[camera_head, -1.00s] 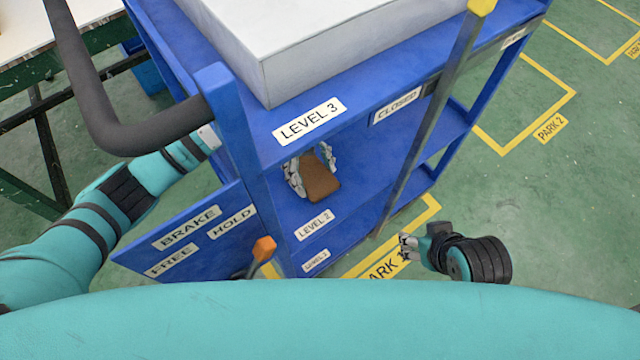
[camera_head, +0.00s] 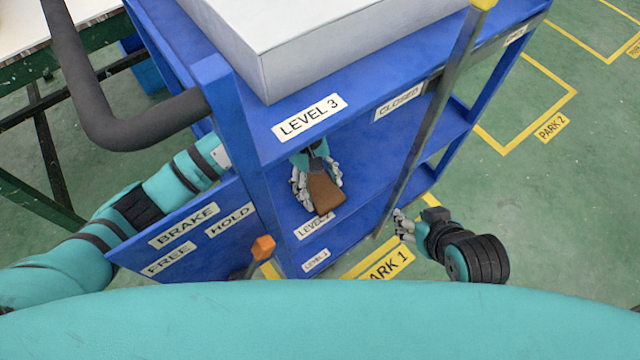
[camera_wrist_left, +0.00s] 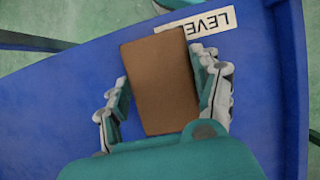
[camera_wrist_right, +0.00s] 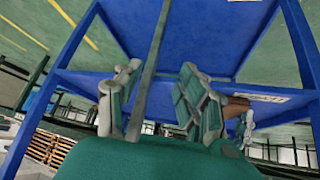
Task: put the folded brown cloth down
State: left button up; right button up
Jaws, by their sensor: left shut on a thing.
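The folded brown cloth (camera_head: 325,194) is in my left gripper (camera_head: 321,192), at the front edge of the cart's LEVEL 2 shelf (camera_head: 375,165). In the head view it covers part of the LEVEL 2 label. In the left wrist view the cloth (camera_wrist_left: 162,85) lies between the two fingers (camera_wrist_left: 165,95), over the blue shelf. Whether it touches the shelf I cannot tell. My right gripper (camera_head: 402,226) is open and empty outside the cart, near a grey pole. In the right wrist view its fingers (camera_wrist_right: 160,95) stand apart.
The grey pole (camera_head: 432,125) slants across the cart's open side. The LEVEL 3 top (camera_head: 250,135) above carries a large white box (camera_head: 330,50). A blue panel with brake labels (camera_head: 195,240) and an orange-tipped lever (camera_head: 263,248) are at the lower left. The LEVEL 2 shelf is otherwise bare where visible.

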aim_at(314, 182)
pick_arm(q)
jog(key=o, duration=1)
pick_arm(e)
jog(key=shift+w+a+r, duration=0.1)
jog(key=shift+w+r, duration=0.05)
jog(key=shift+w, duration=0.15)
pick_arm(q)
jog(key=shift+o, duration=0.2)
jog(key=shift+r, duration=0.1)
jog(key=p+v, duration=0.1)
jog(key=v, duration=0.4)
jog(key=shift+w+r, duration=0.1)
jog(key=shift+w, duration=0.05)
jog(key=w+a, duration=0.4)
jog(key=w, duration=0.1)
jog(key=w+a, duration=0.2)
jog(key=w, duration=0.1)
jog(key=shift+w+a+b, duration=0.15)
jog(key=shift+a+b, duration=0.1)
jog(key=shift+b, duration=0.15)
jog(key=shift+w+a, duration=0.4)
jog(key=shift+w, duration=0.15)
pick_arm(e)
jog(key=shift+s+d+f, duration=0.25)
jog(key=shift+s+f, duration=0.05)
jog(key=shift+s, duration=0.4)
